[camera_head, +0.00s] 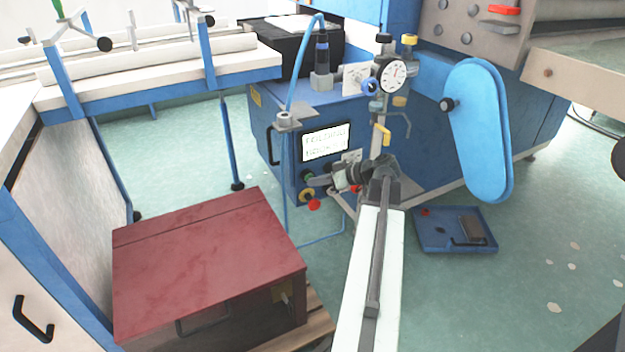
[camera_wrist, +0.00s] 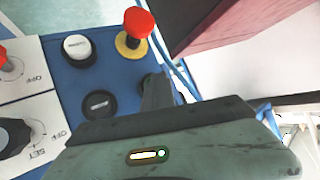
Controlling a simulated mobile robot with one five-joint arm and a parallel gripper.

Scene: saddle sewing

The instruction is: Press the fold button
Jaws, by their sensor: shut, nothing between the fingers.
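The blue control panel (camera_wrist: 70,68) fills the left of the wrist view. It carries a white round button (camera_wrist: 78,48) and a black round button (camera_wrist: 99,104), both with small lettering too blurred to read, so I cannot tell which is the fold button. My gripper (camera_wrist: 156,88) is shut and empty, with its dark fingertip just right of the black button; I cannot tell whether it touches the panel. In the head view my gripper (camera_head: 318,182) is at the panel's front face, partly hiding the buttons.
A red mushroom button (camera_wrist: 138,24) on a yellow base stands close to the white button. Switches with a red cap (camera_wrist: 6,60) and a black knob (camera_wrist: 12,136) are at left. A dark red-topped box (camera_head: 205,265) stands on the floor near the machine (camera_head: 275,130).

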